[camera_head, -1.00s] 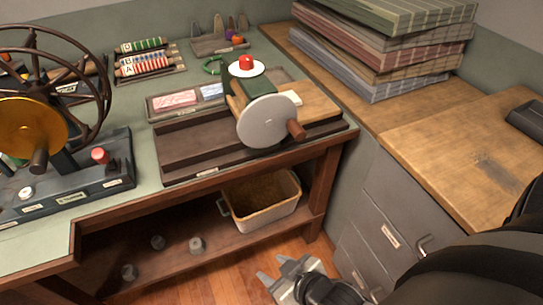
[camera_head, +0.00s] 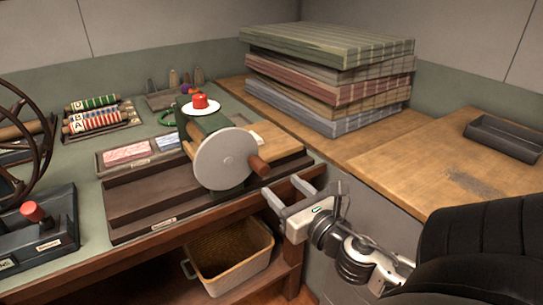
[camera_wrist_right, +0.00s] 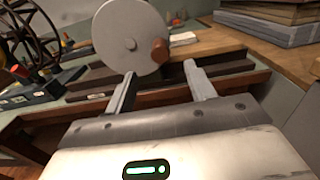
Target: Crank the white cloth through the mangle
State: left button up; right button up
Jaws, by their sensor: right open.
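The mangle (camera_head: 205,125) stands on a wooden board at the bench's front edge, with a red knob on top. Its round grey crank disc (camera_head: 226,158) faces me and carries a brown wooden handle (camera_head: 258,165) at the right. In the right wrist view, the disc (camera_wrist_right: 125,35) and handle (camera_wrist_right: 160,50) are ahead of the fingers. A small white piece, perhaps the cloth (camera_wrist_right: 184,38), shows just right of the handle. My right gripper (camera_head: 290,194) is open and empty, below and right of the handle, apart from it. My left gripper is not in view.
A dark tray (camera_head: 125,205) lies left of the mangle. A woven basket (camera_head: 230,262) sits on the shelf below. Stacked folded cloths (camera_head: 330,75) and a small dark tray (camera_head: 505,138) are on the right counter. A spoked wheel (camera_head: 40,130) stands far left.

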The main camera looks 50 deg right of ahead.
aim_at(265, 172)
jog(key=shift+p+x, duration=0.3)
jog(key=shift+x, duration=4.75)
jog(key=shift+a, duration=0.1)
jog(key=c, duration=0.8)
jog(key=shift+c, duration=0.2)
